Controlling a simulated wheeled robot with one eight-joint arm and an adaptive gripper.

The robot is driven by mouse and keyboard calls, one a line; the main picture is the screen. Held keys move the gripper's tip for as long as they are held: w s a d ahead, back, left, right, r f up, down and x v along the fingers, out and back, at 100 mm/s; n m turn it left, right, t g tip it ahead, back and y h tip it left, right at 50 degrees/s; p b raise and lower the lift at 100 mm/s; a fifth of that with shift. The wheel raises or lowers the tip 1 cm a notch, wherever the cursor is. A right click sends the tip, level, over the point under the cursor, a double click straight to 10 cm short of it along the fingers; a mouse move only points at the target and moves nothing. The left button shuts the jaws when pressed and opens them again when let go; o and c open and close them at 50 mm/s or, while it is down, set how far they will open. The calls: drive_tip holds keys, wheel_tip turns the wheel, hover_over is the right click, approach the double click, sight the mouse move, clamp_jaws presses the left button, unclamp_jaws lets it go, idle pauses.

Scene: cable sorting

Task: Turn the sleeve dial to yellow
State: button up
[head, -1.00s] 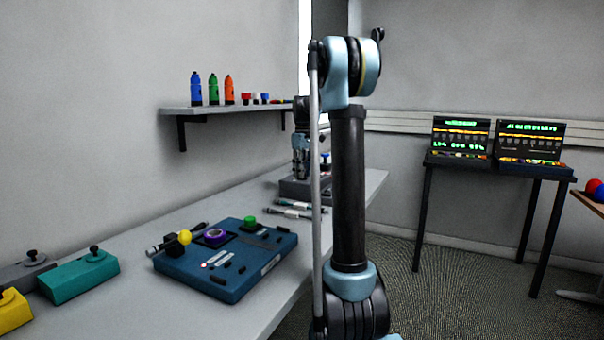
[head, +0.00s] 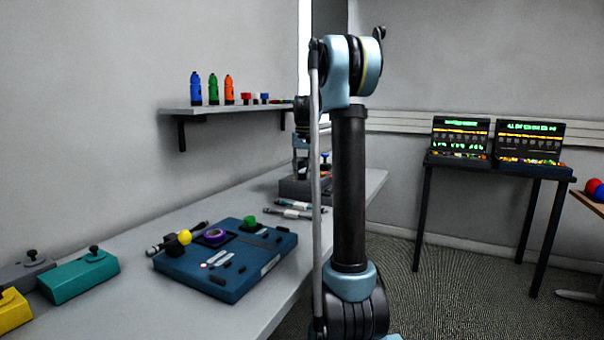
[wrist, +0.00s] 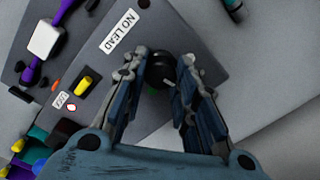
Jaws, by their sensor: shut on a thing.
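The black round dial knob (wrist: 159,66) sits between my fingertips in the wrist view, on the dark grey box with a "NO LEAD" label. My gripper (wrist: 161,60) is shut on this knob, one finger on each side. A small green mark shows just below the knob. The pointer and the rest of the dial's colour marks are hidden by the fingers or too small to read. In the head view my gripper (head: 300,168) is down at the grey box (head: 292,188) at the far end of the table, partly behind my arm.
Nearer on the table are a blue board (head: 228,280) with knobs, a teal box (head: 80,280) and pens. A shelf (head: 215,109) with bottles hangs above.

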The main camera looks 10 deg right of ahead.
drive_tip(key=shift+m, duration=1)
drive_tip(key=o, duration=1.1)
drive_tip(key=shift+r, duration=0.1)
drive_tip(key=r, duration=1.1)
drive_tip(key=shift+d+r, duration=0.2)
drive_tip(key=shift+r, duration=0.15)
